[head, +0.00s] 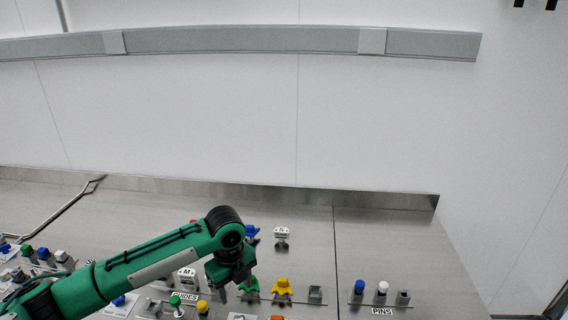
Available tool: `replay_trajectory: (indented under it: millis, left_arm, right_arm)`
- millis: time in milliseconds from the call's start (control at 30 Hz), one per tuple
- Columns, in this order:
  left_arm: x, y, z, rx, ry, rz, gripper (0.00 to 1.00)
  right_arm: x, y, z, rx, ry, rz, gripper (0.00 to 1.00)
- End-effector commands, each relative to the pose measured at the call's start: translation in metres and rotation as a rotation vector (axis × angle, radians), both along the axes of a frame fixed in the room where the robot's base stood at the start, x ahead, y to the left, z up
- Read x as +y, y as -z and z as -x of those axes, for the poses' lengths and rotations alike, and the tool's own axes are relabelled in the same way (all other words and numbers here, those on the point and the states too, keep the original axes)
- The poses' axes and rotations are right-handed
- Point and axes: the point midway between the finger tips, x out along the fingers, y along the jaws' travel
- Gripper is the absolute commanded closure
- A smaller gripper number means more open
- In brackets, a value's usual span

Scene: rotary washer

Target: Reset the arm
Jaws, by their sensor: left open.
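My green left arm comes in from the lower left, bent downward at the black wrist joint. My left gripper (233,287) points down, open, over the row of parts by the GUIDES label (185,296). I see nothing held between its fingers. A green part (250,287) is right beside its fingertips; I cannot tell whether they touch. My right arm and gripper do not show.
Yellow guide parts (282,289) and a grey holder (316,295) stand right of the gripper. Blue, white and grey pins (382,291) stand further right. The metal table (385,240) is clear at the back right, before a white wall.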

Motion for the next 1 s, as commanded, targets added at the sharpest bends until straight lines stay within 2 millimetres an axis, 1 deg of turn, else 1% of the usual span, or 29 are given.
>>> replay_trajectory:
  millis: [167,300,500,633,767,867,1000]
  left_arm:
    - [-0.028,0.025,0.026,-0.010,-0.077,0.065,0.45]
    - [-0.055,0.044,0.054,-0.023,-0.199,0.145,0.45]
    - [-0.078,0.062,0.090,-0.030,-0.421,0.259,0.45]
    - [-0.085,0.070,0.112,-0.027,-0.592,0.326,0.45]
    - [-0.084,0.077,0.132,-0.020,-0.782,0.385,0.45]
    - [-0.078,0.082,0.148,-0.012,-0.941,0.420,0.45]
    - [-0.062,0.089,0.170,-0.007,-1.177,0.450,0.45]
  right_arm:
    - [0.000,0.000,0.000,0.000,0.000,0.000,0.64]
    - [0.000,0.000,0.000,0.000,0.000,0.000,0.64]
    - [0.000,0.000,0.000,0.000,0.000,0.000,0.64]
    - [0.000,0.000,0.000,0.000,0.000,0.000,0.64]
    - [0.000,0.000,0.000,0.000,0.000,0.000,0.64]
    - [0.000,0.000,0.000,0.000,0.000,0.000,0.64]
    - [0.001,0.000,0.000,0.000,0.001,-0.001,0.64]
